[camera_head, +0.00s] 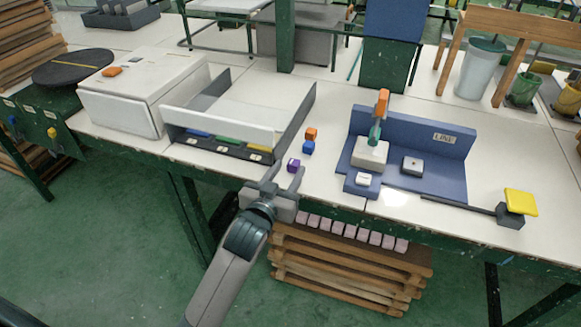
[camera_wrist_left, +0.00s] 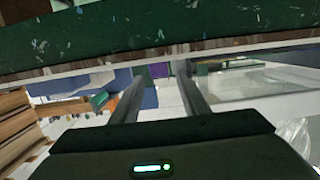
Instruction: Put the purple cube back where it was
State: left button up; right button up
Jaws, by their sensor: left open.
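The purple cube (camera_head: 293,165) sits on the white table near its front edge, close to the right finger of my left gripper. My left gripper (camera_head: 284,172) is open and reaches in over the front edge from below. In the left wrist view, the purple cube (camera_wrist_left: 160,70) shows between and just beyond the spread fingers (camera_wrist_left: 160,85). Nothing is visibly held, and I cannot tell whether a finger touches the cube. My right gripper is not in view.
A blue cube (camera_head: 308,147) and an orange cube (camera_head: 310,134) stand just behind the purple one. A grey tray (camera_head: 222,149) with coloured strips is to the left. A blue fixture (camera_head: 440,155) with a tool stands to the right. The table's front edge (camera_head: 330,206) is close to the gripper.

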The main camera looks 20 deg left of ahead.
pick_arm(q)
jog(key=s+r, duration=0.1)
jog(key=s, duration=0.8)
jog(key=shift+a+r, duration=0.15)
jog(key=shift+r, duration=0.05)
jog(key=s+f+g, duration=0.3)
jog(key=s+f, duration=0.1)
jog(key=f, duration=0.9)
jog(key=s+f+g, duration=0.4)
jog(key=f, duration=0.9)
jog(key=s+a+f+m+g, duration=0.1)
jog(key=s+f+g, duration=0.5)
jog(key=s+f, duration=1.2)
jog(key=shift+s+a+f+m+g, duration=0.3)
jog(key=shift+s, duration=0.55)
